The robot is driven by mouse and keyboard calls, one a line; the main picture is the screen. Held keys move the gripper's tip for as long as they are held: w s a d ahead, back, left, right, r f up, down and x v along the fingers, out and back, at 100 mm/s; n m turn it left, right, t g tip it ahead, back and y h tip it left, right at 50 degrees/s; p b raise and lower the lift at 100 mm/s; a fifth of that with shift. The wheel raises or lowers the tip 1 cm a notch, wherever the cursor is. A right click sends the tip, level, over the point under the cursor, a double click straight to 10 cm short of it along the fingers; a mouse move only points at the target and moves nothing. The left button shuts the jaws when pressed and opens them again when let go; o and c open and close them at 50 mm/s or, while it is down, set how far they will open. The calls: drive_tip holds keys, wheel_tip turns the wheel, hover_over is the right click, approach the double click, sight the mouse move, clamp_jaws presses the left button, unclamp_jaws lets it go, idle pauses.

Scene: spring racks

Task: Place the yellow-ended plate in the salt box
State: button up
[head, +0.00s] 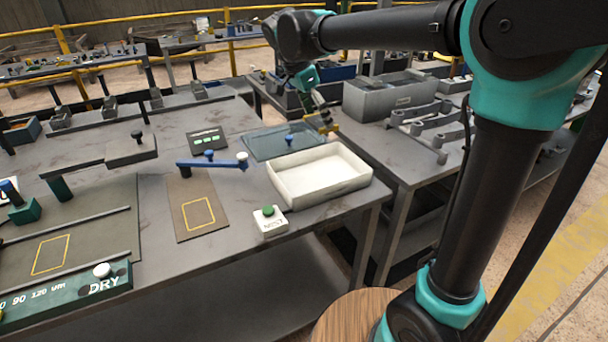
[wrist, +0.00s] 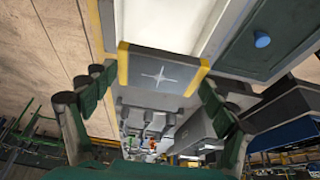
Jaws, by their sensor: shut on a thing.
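My gripper (head: 322,116) is shut on the yellow-ended plate. In the wrist view the plate (wrist: 160,76) is grey with a pale star mark and yellow edges, held between the dark green fingers (wrist: 155,95). In the head view only a small yellow part of the plate (head: 328,128) shows below the gripper. The white, open-topped box (head: 345,183), which looks like the salt box, stands at the table's right end with a pale floor. The gripper appears just behind its far edge in the head view; its height above the table is hard to tell.
A bluish lid with a blue knob (head: 270,147) lies behind the box. A green-button block (head: 269,220) stands in front, and a blue-handled lever (head: 213,162) to the left. A grey bin (head: 388,100) and grey racks (head: 432,128) are on the neighbouring table.

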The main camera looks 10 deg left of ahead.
sight(320, 179)
wheel_tip(320, 179, down, 19)
drive_tip(key=shift+f, duration=0.1)
idle(0.5)
drive_tip(key=o, duration=1.7)
drive_tip(key=shift+o, duration=0.2)
drive_tip(key=v, duration=1.2)
